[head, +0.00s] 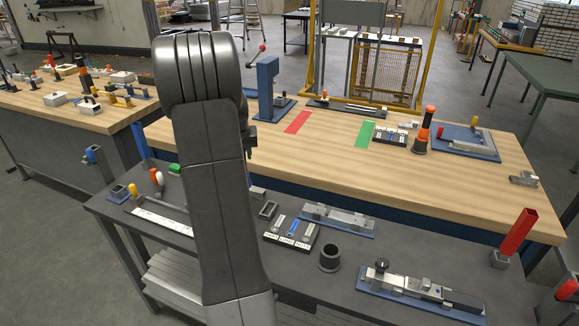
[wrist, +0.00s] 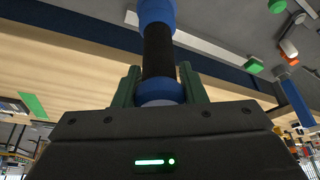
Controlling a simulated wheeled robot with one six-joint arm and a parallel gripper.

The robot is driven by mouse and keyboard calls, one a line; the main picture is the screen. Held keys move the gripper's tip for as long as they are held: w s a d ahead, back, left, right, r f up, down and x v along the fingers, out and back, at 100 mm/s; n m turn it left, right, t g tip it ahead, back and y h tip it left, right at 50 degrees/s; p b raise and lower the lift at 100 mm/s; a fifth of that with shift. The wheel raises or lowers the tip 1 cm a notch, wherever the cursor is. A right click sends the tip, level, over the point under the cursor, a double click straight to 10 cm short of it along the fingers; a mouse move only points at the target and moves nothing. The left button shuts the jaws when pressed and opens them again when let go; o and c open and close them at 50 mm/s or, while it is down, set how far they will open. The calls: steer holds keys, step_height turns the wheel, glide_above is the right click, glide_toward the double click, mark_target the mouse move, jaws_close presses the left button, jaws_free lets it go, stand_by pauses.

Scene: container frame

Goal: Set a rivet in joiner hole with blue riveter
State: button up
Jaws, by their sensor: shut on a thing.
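In the wrist view my gripper (wrist: 160,88) has its two green fingers closed on the blue riveter (wrist: 158,48), a tool with blue ends and a black middle. The riveter sticks out past the fingertips and its far end leaves the frame. In the head view my arm hides nearly all of the gripper and the riveter; only a small dark part shows beside the arm. A blue-based fixture with metal parts (head: 338,221) and another with a long metal slide (head: 420,294) lie on the dark bench. I cannot make out the joiner hole or a rivet.
The dark bench also carries a labelled tray (head: 290,236), a black cup (head: 329,258) and a red square tube (head: 518,233). The wooden bench (head: 330,150) behind holds a blue press (head: 268,85), red and green patches and an orange-black tool (head: 424,130). Its middle is clear.

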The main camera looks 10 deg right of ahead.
steer(key=s+d+r+m+h+b, duration=0.1)
steer(key=s+d+r+m+b, duration=0.15)
steer(key=s+d, duration=0.45)
steer(key=s+d+r+m+h+b, duration=0.1)
steer(key=s+d+r+m+b, duration=0.3)
steer(key=s, duration=0.6)
step_height(320, 180, down, 9)
steer(key=d+n+b, duration=0.1)
steer(key=b, duration=0.3)
steer(key=shift+d, duration=0.15)
steer(key=shift+f+n+b, duration=0.25)
steer(key=shift+f+b, duration=0.6)
steer(key=shift+f, duration=0.15)
steer(key=shift+r, duration=0.1)
step_height(320, 180, up, 8)
steer(key=p, duration=0.6)
steer(key=shift+f, duration=0.25)
steer(key=shift+w, duration=0.1)
stand_by(0.4)
